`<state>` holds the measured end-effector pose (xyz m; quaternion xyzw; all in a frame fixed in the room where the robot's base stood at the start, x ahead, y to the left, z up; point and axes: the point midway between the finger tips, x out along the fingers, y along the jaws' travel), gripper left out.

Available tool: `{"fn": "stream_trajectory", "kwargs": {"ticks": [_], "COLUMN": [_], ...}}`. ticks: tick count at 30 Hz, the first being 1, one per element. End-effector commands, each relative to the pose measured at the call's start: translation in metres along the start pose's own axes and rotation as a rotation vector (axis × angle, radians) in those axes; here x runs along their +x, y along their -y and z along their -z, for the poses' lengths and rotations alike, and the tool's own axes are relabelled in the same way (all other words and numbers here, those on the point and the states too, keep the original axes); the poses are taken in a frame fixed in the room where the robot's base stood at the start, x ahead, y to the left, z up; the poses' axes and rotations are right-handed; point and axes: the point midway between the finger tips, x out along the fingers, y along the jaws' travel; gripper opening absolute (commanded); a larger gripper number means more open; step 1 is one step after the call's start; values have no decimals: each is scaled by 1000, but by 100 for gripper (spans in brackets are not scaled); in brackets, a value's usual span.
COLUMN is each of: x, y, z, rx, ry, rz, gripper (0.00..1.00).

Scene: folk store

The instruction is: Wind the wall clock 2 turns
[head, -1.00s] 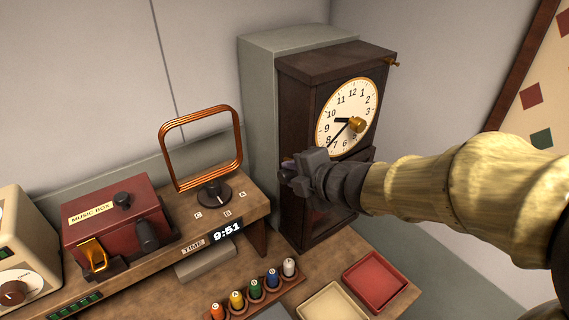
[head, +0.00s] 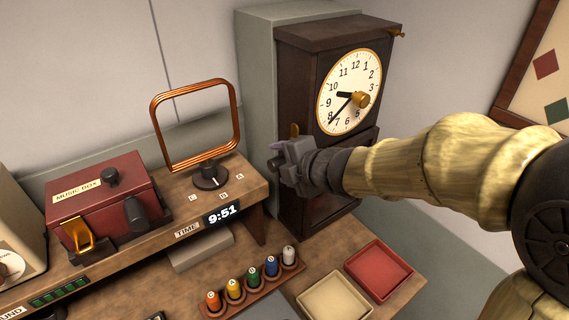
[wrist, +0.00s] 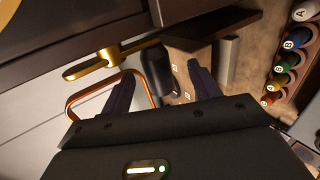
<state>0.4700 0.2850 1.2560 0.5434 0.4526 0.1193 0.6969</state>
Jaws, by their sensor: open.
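The wall clock (head: 300,85) is a tall dark wooden case with a white, brass-rimmed dial, upright behind the desk. A round brass knob (head: 361,100) stands out from the middle of its dial. My gripper (head: 275,163) is in front of the lower left part of the case, below the dial, with jaws apart. A small upright brass piece (head: 295,130) shows just above it. In the wrist view, my open gripper (wrist: 165,82) has nothing between its fingers. My arm hides the lower right of the case.
A copper loop on a dial base (head: 210,177) and a red music box (head: 105,195) stand on the shelf left of the clock. Several coloured pegs (head: 252,280), a cream tray (head: 335,300) and a red tray (head: 379,270) are on the desk below. A brass hook (head: 397,34) is at the clock's upper right.

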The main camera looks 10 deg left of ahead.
Motion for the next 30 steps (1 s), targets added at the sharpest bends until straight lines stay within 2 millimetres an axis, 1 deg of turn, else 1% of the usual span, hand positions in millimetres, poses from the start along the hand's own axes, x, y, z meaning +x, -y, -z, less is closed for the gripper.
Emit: {"fn": "stream_trajectory", "kwargs": {"ticks": [8, 30], "x": [-2, -50], "y": [-1, -2], "z": [0, -1], "rx": [0, 0], "ry": [0, 2], "rz": [-1, -1], "gripper": [62, 62]}}
